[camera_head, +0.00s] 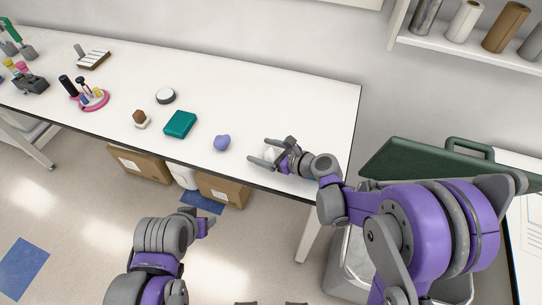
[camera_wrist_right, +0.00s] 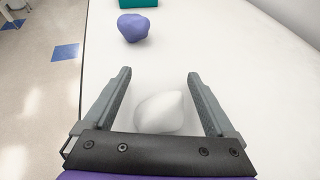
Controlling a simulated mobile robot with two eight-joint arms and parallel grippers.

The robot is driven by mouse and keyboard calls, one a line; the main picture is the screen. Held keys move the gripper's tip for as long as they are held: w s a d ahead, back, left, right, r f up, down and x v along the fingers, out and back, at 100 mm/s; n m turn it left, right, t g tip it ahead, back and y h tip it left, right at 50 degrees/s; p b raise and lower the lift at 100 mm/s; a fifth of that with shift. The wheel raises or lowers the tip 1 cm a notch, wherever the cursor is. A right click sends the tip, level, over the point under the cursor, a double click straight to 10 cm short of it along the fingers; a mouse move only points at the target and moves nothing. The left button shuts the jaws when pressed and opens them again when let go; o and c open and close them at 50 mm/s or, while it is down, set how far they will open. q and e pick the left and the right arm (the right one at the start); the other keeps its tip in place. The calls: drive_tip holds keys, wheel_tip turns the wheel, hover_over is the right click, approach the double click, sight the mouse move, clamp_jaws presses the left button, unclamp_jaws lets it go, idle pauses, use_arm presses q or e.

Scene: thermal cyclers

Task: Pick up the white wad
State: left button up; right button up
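The white wad (camera_wrist_right: 160,112) lies on the white table between the two fingers of my right gripper (camera_wrist_right: 158,95), with a gap on each side in the right wrist view. In the head view the wad (camera_head: 270,154) shows small and pale between the fingers, partly hidden by them. My right gripper (camera_head: 266,152) is open, low over the table near its right end. My left gripper (camera_head: 204,222) is off the table's front edge, above the floor; its fingers are too small and edge-on to judge.
A purple lump (camera_head: 222,142) lies left of the right gripper. A green-lidded bin (camera_head: 420,160) stands right of the table.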

drive_tip(key=c, duration=1.4)
drive_tip(key=shift+r, duration=0.1)
